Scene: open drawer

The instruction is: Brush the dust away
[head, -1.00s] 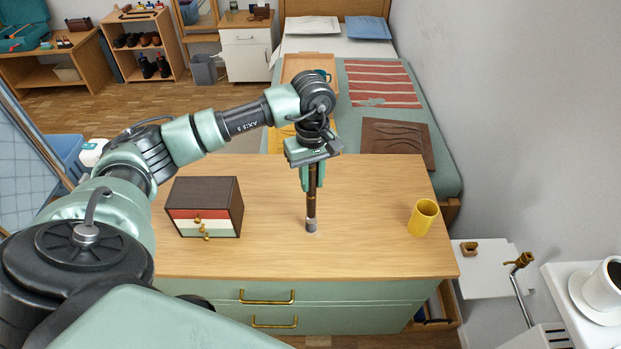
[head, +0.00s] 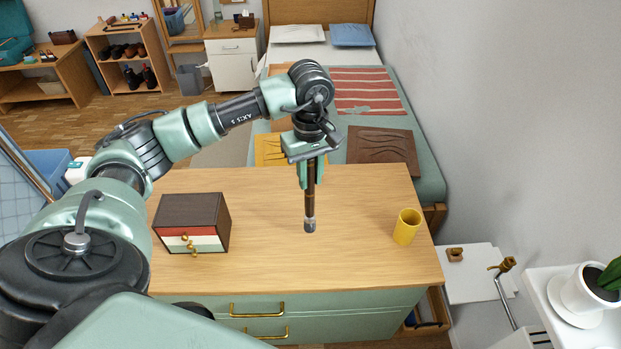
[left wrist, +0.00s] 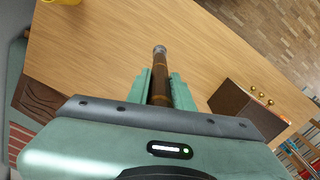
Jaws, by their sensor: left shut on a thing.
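My left gripper (head: 310,178) points down over the wooden tabletop (head: 345,265). It is shut on a brush (head: 310,205) with a dark brown handle and a grey tip. The brush hangs nearly upright, tip down, over the middle of the tabletop; I cannot tell whether the tip touches the wood. In the left wrist view the brush (left wrist: 160,72) sticks out between the green fingers of the left gripper (left wrist: 160,88). I cannot make out any dust on the tabletop. My right gripper is not in view.
A small dark box with coloured drawers and brass knobs (head: 192,222) stands left of the brush. A yellow cup (head: 406,227) stands at the right. Green drawers with brass handles (head: 257,310) are below the tabletop. Behind it is a bed (head: 428,165).

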